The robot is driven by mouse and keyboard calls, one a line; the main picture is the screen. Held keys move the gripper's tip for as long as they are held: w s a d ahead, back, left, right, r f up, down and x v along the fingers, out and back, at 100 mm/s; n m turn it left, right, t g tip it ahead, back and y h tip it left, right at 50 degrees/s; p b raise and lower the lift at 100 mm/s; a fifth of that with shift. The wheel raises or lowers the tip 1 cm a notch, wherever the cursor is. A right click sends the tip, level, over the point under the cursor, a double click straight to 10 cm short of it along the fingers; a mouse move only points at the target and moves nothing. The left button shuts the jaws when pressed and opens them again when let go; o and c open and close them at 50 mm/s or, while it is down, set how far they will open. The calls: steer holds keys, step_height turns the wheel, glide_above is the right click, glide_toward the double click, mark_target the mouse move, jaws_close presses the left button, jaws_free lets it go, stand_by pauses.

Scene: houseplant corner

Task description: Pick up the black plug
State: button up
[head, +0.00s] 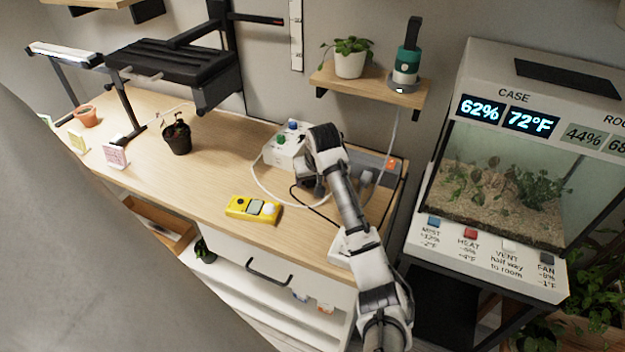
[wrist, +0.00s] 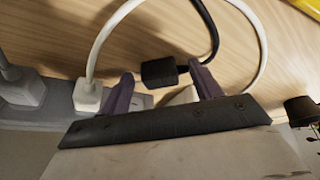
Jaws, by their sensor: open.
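The black plug (wrist: 160,72) lies on the wooden tabletop in the wrist view, with its black cord curving up and away from it. My gripper (wrist: 161,82) is open, with one dark finger to the left of the plug and one to the right. The plug is at the fingertips, between or just beyond them; I cannot tell if either finger touches it. In the head view my gripper (head: 317,188) is low over the right part of the desk and hides the plug. The black cord (head: 303,207) shows beside it.
A grey power strip (wrist: 52,116) holds a white plug (wrist: 88,96) and a grey plug (wrist: 22,90) to the left. A white cable loops around the black plug. A yellow meter (head: 253,209) and a white box with coloured knobs (head: 284,152) are nearby on the desk.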

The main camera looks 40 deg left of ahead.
steer(key=shift+c, duration=0.3)
steer(key=c, duration=0.9)
steer(key=shift+r, duration=0.1)
